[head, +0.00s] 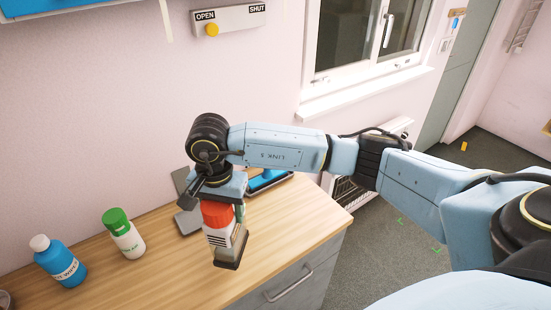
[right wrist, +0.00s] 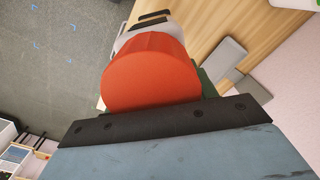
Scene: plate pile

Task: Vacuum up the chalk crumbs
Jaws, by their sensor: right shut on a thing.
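My right gripper (head: 222,203) points down over the wooden counter, near its front edge, and is shut on a hand vacuum. The hand vacuum (head: 222,238) has a red-orange cap, a white body with dark slots and a dark nozzle at the bottom. It is held roughly upright, tilted slightly; whether the nozzle touches the counter I cannot tell. In the right wrist view the red end of the vacuum (right wrist: 152,78) fills the middle and hides the jaws' grip. I make out no chalk crumbs in either view. My left gripper is not in view.
On the counter (head: 160,270) stand a green-capped white bottle (head: 126,238) and a blue bottle (head: 62,268), left of the vacuum. A grey flat piece (head: 187,222) lies behind the vacuum, and a dark tray with something blue (head: 268,180) behind right. A drawer handle (head: 290,284) projects in front.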

